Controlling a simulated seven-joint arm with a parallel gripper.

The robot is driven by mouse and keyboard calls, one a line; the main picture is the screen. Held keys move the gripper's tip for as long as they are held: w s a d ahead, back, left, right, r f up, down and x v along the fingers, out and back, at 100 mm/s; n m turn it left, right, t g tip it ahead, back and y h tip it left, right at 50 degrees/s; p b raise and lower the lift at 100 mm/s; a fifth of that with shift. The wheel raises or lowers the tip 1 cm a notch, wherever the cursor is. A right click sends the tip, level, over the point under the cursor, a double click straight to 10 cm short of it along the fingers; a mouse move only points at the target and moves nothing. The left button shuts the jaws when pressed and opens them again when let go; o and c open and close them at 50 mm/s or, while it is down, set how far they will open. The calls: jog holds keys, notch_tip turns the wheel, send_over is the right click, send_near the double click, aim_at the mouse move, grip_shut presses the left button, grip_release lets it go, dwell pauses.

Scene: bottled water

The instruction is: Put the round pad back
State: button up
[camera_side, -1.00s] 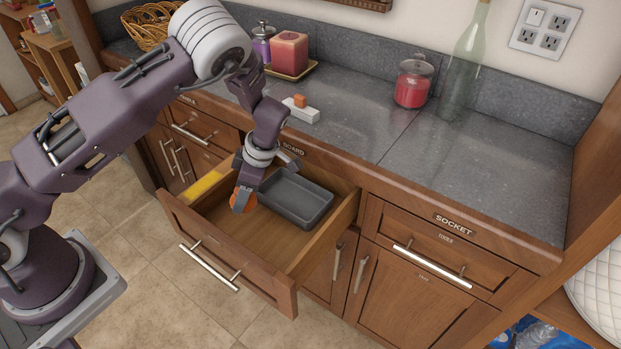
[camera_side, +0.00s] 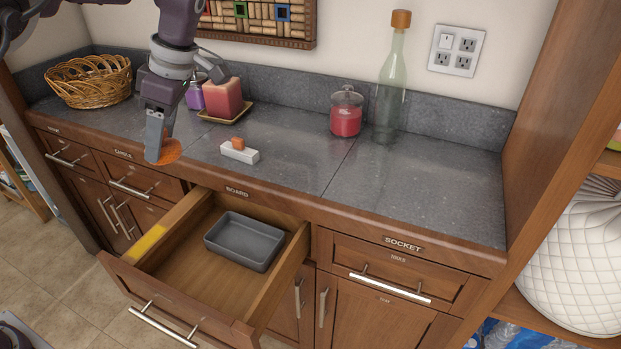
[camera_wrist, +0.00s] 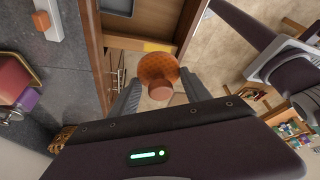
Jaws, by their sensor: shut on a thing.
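The round pad is an orange-brown disc (camera_side: 168,152) with a knob-like handle, which shows in the wrist view (camera_wrist: 158,75). My gripper (camera_side: 158,140) is shut on it and holds it above the front edge of the counter, left of the open drawer. In the wrist view the fingers (camera_wrist: 158,95) stand on both sides of the handle. The drawer (camera_side: 185,300) is pulled out below the BOARD label.
A white block with an orange piece (camera_side: 240,152) lies on the counter (camera_side: 290,185) right of my gripper. Candles (camera_side: 222,98), a red jar (camera_side: 345,115) and a tall bottle (camera_side: 388,90) stand at the back. A wicker basket (camera_side: 90,82) is at the left.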

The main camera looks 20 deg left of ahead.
jog(key=w+d+m+t+h, duration=0.55)
jog(key=w+d+m, duration=1.45)
jog(key=m, duration=0.6)
jog(key=shift+t, duration=0.45)
jog(key=f, duration=1)
jog(key=w+a+f, duration=0.1)
jog(key=f, duration=0.4)
jog(key=shift+f, duration=0.1)
jog(key=o, duration=1.3)
jog(key=v, duration=1.2)
jog(key=shift+d, duration=0.15)
